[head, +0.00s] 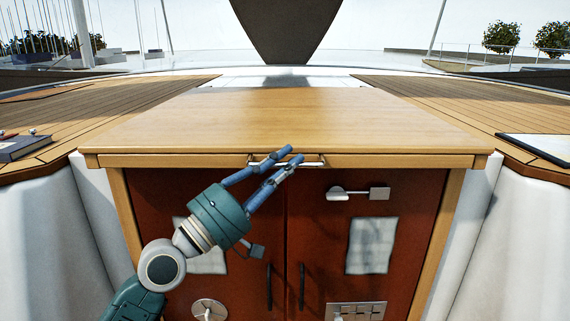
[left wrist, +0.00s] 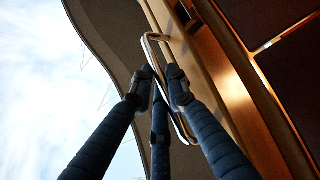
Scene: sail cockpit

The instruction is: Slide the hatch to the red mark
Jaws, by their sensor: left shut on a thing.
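The hatch (head: 300,115) is a broad light-wood sliding top that lies over the cabinet in the middle of the head view. A pale metal bar handle (head: 316,164) sits on its front edge. My left gripper (head: 290,157) comes up from the lower left and is shut on the handle. In the left wrist view the blue fingers of the left gripper (left wrist: 160,76) close around the metal handle (left wrist: 152,37); they hide part of the bar. I cannot make out a red mark in either view. My right gripper is not in view.
Dark red doors (head: 338,250) with two dark vertical pulls and a latch stand below the hatch. Slatted wooden decks lie on both sides. A dark book (head: 22,148) lies at left and a clipboard-like sheet (head: 540,146) at right. The hatch top is bare.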

